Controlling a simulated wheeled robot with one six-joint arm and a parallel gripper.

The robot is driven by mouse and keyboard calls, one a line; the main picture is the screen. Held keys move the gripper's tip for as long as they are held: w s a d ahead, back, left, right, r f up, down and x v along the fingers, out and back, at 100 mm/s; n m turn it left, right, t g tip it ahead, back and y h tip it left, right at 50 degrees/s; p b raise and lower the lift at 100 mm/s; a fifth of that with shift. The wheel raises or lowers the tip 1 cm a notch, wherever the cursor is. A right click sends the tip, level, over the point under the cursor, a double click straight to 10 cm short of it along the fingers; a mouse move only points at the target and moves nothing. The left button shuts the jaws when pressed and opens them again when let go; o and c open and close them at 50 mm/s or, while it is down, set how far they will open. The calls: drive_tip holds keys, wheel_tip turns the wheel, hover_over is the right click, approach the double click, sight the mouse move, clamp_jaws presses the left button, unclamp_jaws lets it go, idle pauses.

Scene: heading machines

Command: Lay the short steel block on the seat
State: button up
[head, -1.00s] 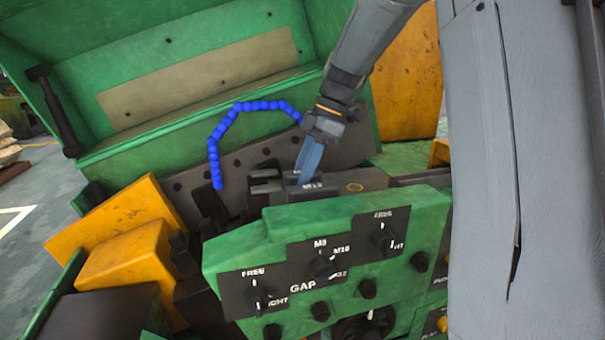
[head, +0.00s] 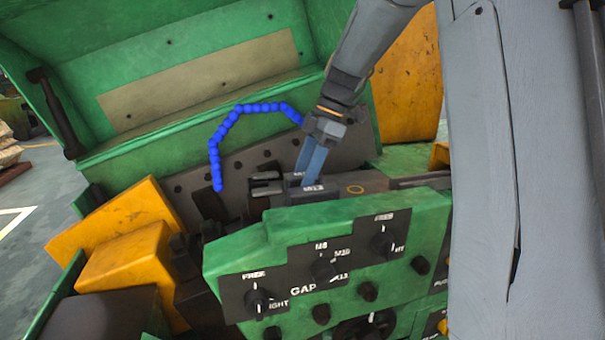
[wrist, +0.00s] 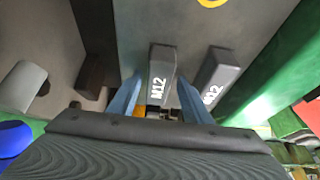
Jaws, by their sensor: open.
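Two grey steel blocks marked M12 lie side by side on a dark bed. In the wrist view one block (wrist: 161,72) is between my blue fingers, and the other block (wrist: 217,76) is just outside the right finger. I cannot tell which is the short one. My gripper (head: 311,184) points down over the blocks in the head view; its fingers are apart in the wrist view (wrist: 160,100). Whether a finger touches a block is unclear.
A green control panel (head: 325,255) with black knobs stands in front of the blocks. A blue bead hose (head: 214,150) arches at the left. Yellow blocks (head: 125,250) fill the lower left, and a green cover (head: 160,60) stands open behind.

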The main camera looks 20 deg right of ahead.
drive_tip(key=b+v, duration=0.2)
drive_tip(key=v, duration=0.5)
drive_tip(key=shift+w+r, duration=0.1)
drive_tip(key=shift+r, duration=0.15)
